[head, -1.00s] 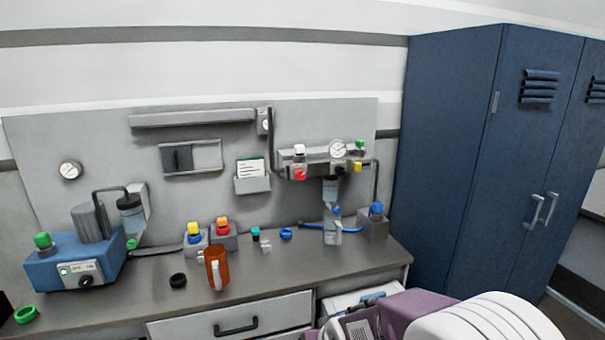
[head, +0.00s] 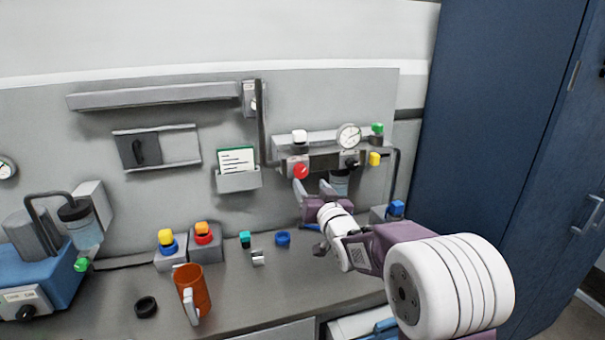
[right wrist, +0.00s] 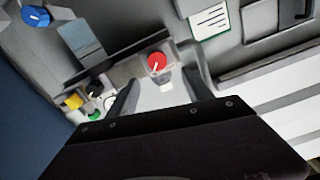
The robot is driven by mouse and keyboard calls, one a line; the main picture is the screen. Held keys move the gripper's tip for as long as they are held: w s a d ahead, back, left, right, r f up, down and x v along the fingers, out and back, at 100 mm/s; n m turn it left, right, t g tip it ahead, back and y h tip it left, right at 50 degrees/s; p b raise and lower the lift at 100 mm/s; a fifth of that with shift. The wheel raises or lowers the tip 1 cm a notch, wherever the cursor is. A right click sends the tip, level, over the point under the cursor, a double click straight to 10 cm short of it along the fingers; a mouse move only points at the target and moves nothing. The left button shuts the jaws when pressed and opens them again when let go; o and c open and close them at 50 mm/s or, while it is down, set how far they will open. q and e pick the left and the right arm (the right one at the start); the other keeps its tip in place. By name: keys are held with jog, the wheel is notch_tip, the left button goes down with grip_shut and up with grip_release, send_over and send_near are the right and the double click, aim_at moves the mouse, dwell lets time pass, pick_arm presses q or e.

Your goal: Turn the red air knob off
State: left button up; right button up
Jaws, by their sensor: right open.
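The red air knob (head: 300,171) sits on the front of the grey air unit on the back panel. In the right wrist view the red knob (right wrist: 157,62) shows a pale pointer line and lies between the fingertips, a little beyond them. My right gripper (head: 314,188) is open and just below the knob in the head view. It also shows in the right wrist view (right wrist: 160,85), its two dark fingers spread apart. I cannot tell whether a finger touches the knob. My left gripper is out of view.
A gauge (head: 348,136), a yellow knob (head: 375,159) and a green-topped part (head: 377,128) sit right of the red knob. A card holder (head: 238,180) hangs to its left. An orange mug (head: 193,293) and small caps stand on the bench. A blue cabinet (head: 495,120) stands at right.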

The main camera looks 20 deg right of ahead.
aim_at(302, 173)
jog(key=w, duration=0.2)
jog(key=w+p, duration=0.1)
jog(key=w, duration=0.2)
jog(key=w+p, duration=0.1)
jog(key=w, duration=0.2)
jog(key=shift+w+f, duration=0.1)
jog(key=shift+f, duration=0.25)
jog(key=shift+w+r, duration=0.1)
jog(key=shift+w, duration=0.3)
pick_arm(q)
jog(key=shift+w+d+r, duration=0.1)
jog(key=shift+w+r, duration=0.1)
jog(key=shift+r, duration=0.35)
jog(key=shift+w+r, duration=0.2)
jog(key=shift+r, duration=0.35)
pick_arm(e)
jog(key=shift+w, duration=0.15)
jog(key=shift+c, duration=0.3)
